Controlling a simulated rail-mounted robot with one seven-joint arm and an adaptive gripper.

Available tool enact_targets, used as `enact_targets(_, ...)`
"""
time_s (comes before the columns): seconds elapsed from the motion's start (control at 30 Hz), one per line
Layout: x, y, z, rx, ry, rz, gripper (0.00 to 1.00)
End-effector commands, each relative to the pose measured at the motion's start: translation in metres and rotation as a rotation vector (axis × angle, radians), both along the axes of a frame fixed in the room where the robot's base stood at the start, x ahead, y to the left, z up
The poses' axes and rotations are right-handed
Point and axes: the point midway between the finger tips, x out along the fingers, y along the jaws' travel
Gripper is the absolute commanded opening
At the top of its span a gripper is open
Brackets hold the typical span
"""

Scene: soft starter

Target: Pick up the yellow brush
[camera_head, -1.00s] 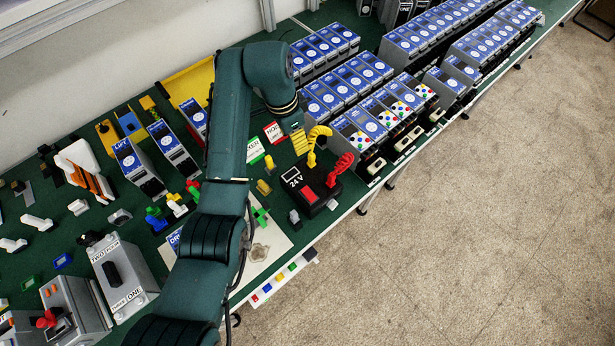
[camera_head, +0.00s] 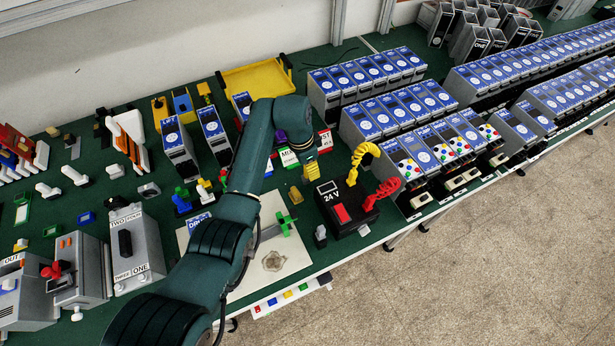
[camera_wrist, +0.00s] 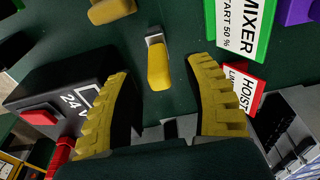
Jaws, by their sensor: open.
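A yellow block-shaped piece with a light grey end, which looks like the yellow brush (camera_wrist: 158,68), lies on the green table top. In the wrist view it is between and just beyond my two yellow ribbed fingertips, with gaps on both sides. My gripper (camera_wrist: 160,112) is open and empty. In the head view, my gripper (camera_head: 309,150) is over the table between the label cards and the black 24 V box, with the brush (camera_head: 312,171) partly visible just below it. A second yellow piece (camera_wrist: 110,10) lies at the top of the wrist view; it also shows in the head view (camera_head: 294,195).
The black 24 V box (camera_head: 345,207), with yellow and red coiled cables, stands close to the right of the gripper. The MIXER card (camera_wrist: 240,25) and HOIST card (camera_wrist: 243,88) are close by. Rows of blue-faced units (camera_head: 385,115) stand behind. A white board (camera_head: 290,255) lies in front.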

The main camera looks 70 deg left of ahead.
Motion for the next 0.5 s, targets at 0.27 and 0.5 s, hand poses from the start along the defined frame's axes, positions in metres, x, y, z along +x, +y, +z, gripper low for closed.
enact_targets(0.27,0.003,0.001,-0.026,0.002,-0.002,-0.001,0.52)
enact_targets(0.5,0.002,0.001,-0.026,0.001,-0.001,0.0,0.34)
